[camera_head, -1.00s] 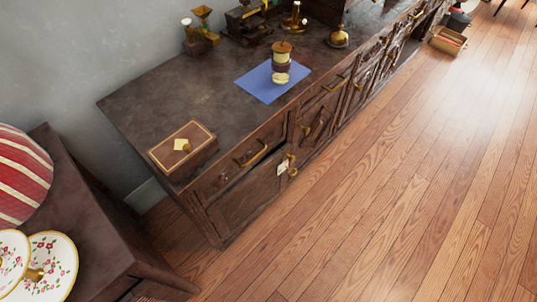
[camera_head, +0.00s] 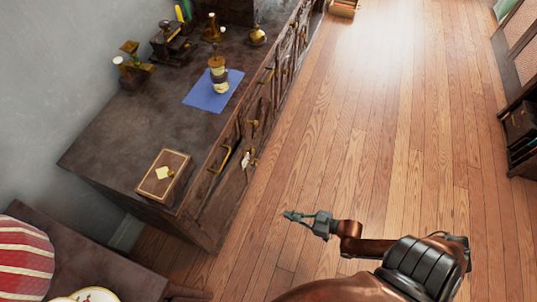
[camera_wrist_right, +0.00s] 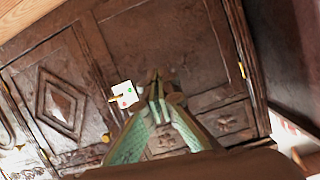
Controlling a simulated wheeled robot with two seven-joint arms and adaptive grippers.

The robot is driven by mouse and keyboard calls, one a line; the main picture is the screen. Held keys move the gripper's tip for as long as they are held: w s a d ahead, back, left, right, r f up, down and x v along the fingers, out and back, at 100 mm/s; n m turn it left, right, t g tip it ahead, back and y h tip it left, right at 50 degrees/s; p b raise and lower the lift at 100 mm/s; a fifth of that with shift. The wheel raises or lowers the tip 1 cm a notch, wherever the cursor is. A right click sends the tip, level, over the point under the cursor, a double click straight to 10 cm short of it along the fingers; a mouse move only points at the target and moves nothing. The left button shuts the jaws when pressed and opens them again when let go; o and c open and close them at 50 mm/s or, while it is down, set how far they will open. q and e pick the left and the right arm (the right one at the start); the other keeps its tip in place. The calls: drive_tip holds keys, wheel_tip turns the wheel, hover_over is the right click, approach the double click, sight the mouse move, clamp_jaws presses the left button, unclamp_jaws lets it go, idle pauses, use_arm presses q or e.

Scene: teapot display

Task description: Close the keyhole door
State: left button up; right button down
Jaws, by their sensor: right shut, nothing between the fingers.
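The keyhole door (camera_head: 229,190) is a dark carved wooden door low in the near end of the long cabinet. A white tag (camera_head: 245,159) hangs near its edge beside brass hardware. In the right wrist view the dark door panel (camera_wrist_right: 190,45) fills the middle, and the tag (camera_wrist_right: 124,95) carries red and green dots. I cannot tell whether the door stands slightly ajar. My right gripper (camera_head: 289,214) is shut and empty over the floor, right of the door and apart from it. Its fingers (camera_wrist_right: 157,85) point toward the cabinet front in the wrist view. My left gripper is not in view.
The cabinet top (camera_head: 130,140) bears a wooden box (camera_head: 166,175), a blue cloth (camera_head: 205,98) with a small stacked item, and brass pieces. A low table (camera_head: 85,245) stands at the lower left. The wooden floor (camera_head: 350,130) right of the cabinet is clear.

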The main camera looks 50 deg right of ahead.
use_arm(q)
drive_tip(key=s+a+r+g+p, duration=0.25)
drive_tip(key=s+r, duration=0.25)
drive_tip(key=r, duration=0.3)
use_arm(e)
drive_tip(key=w+d+r+t, duration=0.3)
drive_tip(key=w+d+r, duration=0.9)
drive_tip(key=r, duration=0.1)
drive_tip(key=b, duration=0.5)
approach(253, 152)
drive_tip(key=x, duration=0.5)
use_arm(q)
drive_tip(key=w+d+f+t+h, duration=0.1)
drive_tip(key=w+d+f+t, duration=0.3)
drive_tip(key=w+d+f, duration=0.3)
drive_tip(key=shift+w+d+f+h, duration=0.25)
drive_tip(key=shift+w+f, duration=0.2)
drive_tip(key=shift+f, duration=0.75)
use_arm(e)
drive_tip(key=shift+w+a+h, duration=0.15)
drive_tip(key=shift+w, duration=0.3)
drive_tip(key=shift+w+a+h, duration=0.15)
drive_tip(key=shift+w, duration=0.25)
